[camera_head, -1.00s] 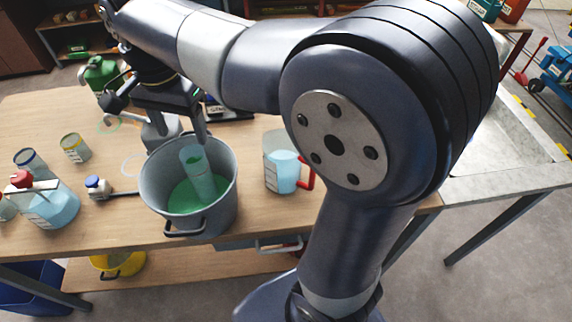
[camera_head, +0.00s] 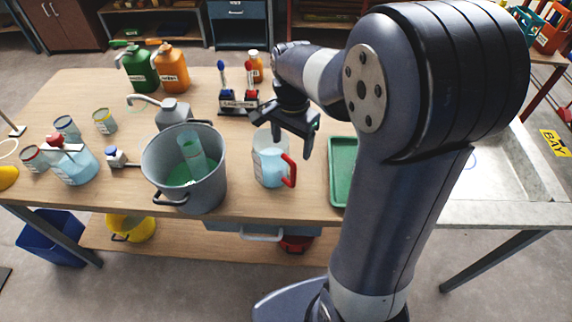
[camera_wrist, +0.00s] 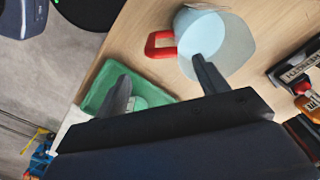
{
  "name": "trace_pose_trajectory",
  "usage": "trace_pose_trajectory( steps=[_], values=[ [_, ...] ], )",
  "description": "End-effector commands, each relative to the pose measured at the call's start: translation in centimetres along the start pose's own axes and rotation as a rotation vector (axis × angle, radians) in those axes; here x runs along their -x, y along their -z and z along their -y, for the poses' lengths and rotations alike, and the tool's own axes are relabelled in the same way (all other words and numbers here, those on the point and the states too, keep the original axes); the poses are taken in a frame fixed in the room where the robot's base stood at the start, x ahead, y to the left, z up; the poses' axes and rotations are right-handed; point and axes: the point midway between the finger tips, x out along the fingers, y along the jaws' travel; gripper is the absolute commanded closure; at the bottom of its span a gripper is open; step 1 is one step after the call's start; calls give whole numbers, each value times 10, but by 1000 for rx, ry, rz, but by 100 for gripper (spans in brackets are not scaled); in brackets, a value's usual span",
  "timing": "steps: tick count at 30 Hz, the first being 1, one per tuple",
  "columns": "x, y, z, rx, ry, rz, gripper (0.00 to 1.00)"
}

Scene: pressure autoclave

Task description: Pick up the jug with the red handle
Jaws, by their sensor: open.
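The jug with the red handle (camera_head: 268,162) stands upright on the wooden table, right of the grey pot. It is clear and holds pale blue liquid. Its red handle (camera_head: 290,170) faces right and toward the front edge. My gripper (camera_head: 292,142) is open and empty, above and slightly right of the jug. In the wrist view the jug (camera_wrist: 222,42) is at the top, with its handle (camera_wrist: 160,45) to the left. One finger of my gripper (camera_wrist: 160,82) overlaps the jug's lower edge in that view; the other lies over the green tray. Contact cannot be seen.
A grey pot (camera_head: 215,180) with green liquid and a cylinder stands left of the jug. A green tray (camera_head: 342,172) lies to the right, partly behind my arm. A rack of small bottles (camera_head: 238,103) and orange and green canisters (camera_head: 170,72) stand behind.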

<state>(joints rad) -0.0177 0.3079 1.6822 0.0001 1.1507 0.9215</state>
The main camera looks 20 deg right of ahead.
Motion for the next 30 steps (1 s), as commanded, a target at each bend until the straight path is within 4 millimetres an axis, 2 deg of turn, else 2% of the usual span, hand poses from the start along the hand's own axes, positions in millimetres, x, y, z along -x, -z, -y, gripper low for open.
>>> trace_pose_trajectory(
  steps=[4, 11, 21, 30],
  values=[
    [-24, -1, -1, 1, -5, 3, 31],
    [-41, -3, 0, 1, -3, 2, 31],
    [-83, -8, 1, 1, -4, 3, 31],
    [-87, -8, 1, 1, 0, 0, 31]
  ],
)
